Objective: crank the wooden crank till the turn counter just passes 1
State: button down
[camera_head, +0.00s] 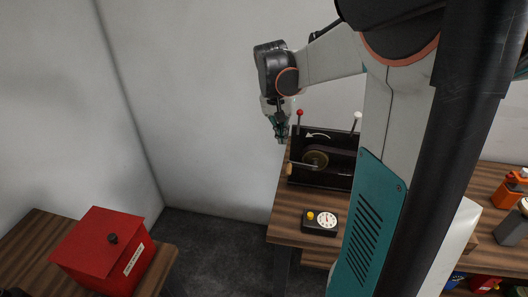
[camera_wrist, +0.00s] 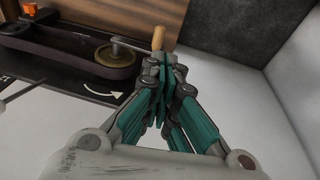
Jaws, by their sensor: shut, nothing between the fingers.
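The belt dynamo (camera_head: 345,180) is a dark unit on a wooden table, with a brass wheel (camera_head: 315,160) and a crank arm. The wooden crank handle (camera_head: 289,169) sticks out at the wheel's left; the wrist view shows it too (camera_wrist: 158,38), just beyond the fingers. My gripper (camera_head: 281,140) is above the handle in the head view, shut and empty; its teal fingers are pressed together in the wrist view (camera_wrist: 163,78). It appears apart from the handle. A black box with a white dial (camera_head: 326,219) and yellow button lies in front of the dynamo; its reading is too small to tell.
A red-knobbed lever (camera_head: 299,114) and a white-knobbed lever (camera_head: 356,117) rise from the dynamo, with a curved white arrow (camera_head: 318,136) between them. A red box (camera_head: 95,255) stands on a separate table at lower left. My arm hides the dynamo's right side.

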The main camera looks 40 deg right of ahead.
aim_at(287, 168)
jog(key=b+x, duration=0.2)
jog(key=x, duration=1.1)
jog(key=shift+d+f, duration=0.15)
jog(key=shift+f, duration=0.2)
jog(key=shift+w+f+g+b, duration=0.2)
jog(key=shift+f+g+b, duration=0.15)
jog(key=shift+b, duration=0.2)
jog(key=shift+a+f+h, duration=0.2)
jog(key=shift+h, duration=0.1)
notch_tip(287, 168, down, 7)
jog(key=g+h+b, duration=0.2)
jog(key=b, duration=0.5)
jog(key=shift+g, duration=0.35)
jog(key=shift+w+a, duration=0.1)
jog(key=shift+w, duration=0.05)
